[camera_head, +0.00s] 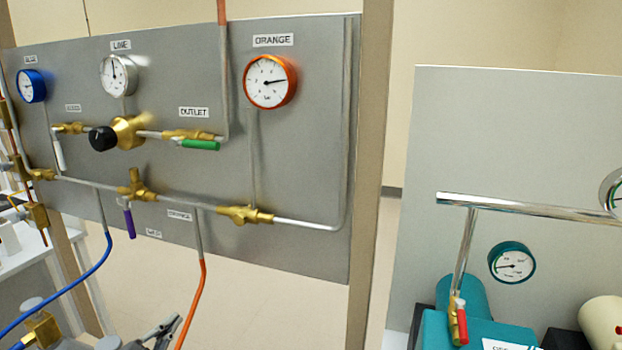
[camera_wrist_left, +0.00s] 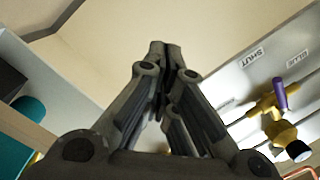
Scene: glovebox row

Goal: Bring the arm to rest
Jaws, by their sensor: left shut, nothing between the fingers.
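My left gripper (camera_head: 168,326) shows at the bottom of the head view, partly cut off by the frame edge. It is in front of and below the grey gauge panel (camera_head: 300,190), just left of the orange hose (camera_head: 192,305). In the left wrist view the same gripper (camera_wrist_left: 164,48) has its two dark fingers together, with nothing between them. The fingers point toward a bare beige surface, apart from the panel fittings. My right gripper is in neither view.
The panel carries an orange-rimmed gauge (camera_head: 270,80), a brass regulator with a black knob (camera_head: 103,139), a green-handled valve (camera_head: 200,144) and a purple-handled valve (camera_head: 129,222). A blue hose (camera_head: 75,276) hangs at left. Teal equipment (camera_head: 480,332) stands at right.

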